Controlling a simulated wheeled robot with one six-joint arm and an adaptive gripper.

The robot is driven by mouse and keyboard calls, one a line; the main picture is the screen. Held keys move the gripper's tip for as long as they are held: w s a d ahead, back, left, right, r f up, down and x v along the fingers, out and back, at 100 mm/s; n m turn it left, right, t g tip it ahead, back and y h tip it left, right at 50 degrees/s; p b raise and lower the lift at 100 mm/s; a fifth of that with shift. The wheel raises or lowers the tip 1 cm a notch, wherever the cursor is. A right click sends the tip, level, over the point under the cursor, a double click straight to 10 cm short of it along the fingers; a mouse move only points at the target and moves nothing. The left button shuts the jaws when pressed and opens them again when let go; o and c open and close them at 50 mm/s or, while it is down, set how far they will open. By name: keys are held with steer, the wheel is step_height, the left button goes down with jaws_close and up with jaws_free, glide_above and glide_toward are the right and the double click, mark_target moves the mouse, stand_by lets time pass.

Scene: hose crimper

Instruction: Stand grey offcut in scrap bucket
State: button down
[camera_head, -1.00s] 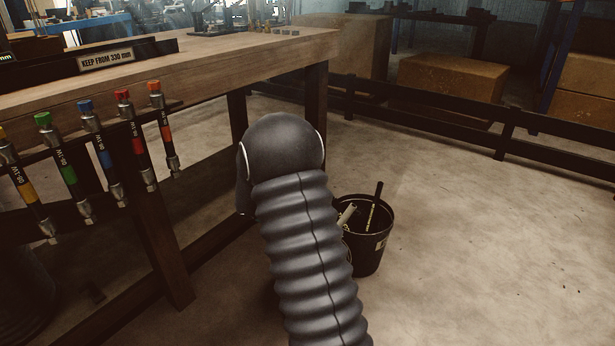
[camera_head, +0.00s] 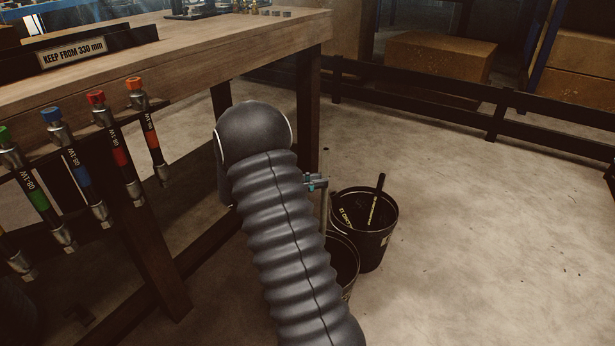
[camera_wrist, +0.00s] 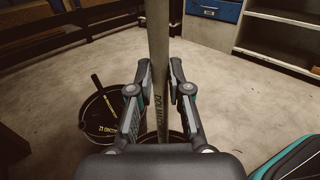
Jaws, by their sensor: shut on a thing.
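My gripper (camera_wrist: 160,88) is shut on the grey offcut (camera_wrist: 158,35), a long pale tube with dark lettering, held upright. In the head view my gripper (camera_head: 316,183) shows beside my arm, with the offcut (camera_head: 324,212) hanging below it. A black bucket (camera_head: 372,250) stands on the floor with a dark piece leaning in it. A second dark bucket (camera_head: 347,290) stands nearer, partly hidden by my arm. The offcut's lower part is over or in this nearer bucket; its bottom end is hidden. The wrist view shows the farther bucket (camera_wrist: 88,146) at left.
The wooden bench (camera_head: 190,62) is at left, with coloured-capped hoses hanging along its side. Its leg (camera_head: 308,120) stands just behind my gripper. A low dark rail (camera_head: 430,110) and cardboard boxes (camera_head: 440,60) are at the back. The floor right of the buckets is clear.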

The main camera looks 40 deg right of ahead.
step_height(320, 180, down, 24)
steer(key=b, duration=1.3)
steer(key=shift+w+a, duration=0.2)
steer(key=shift+a, duration=0.15)
stand_by(1.0)
steer(key=shift+r, duration=0.1)
steer(key=c, duration=1)
jaws_free()
steer(key=v, duration=1.2)
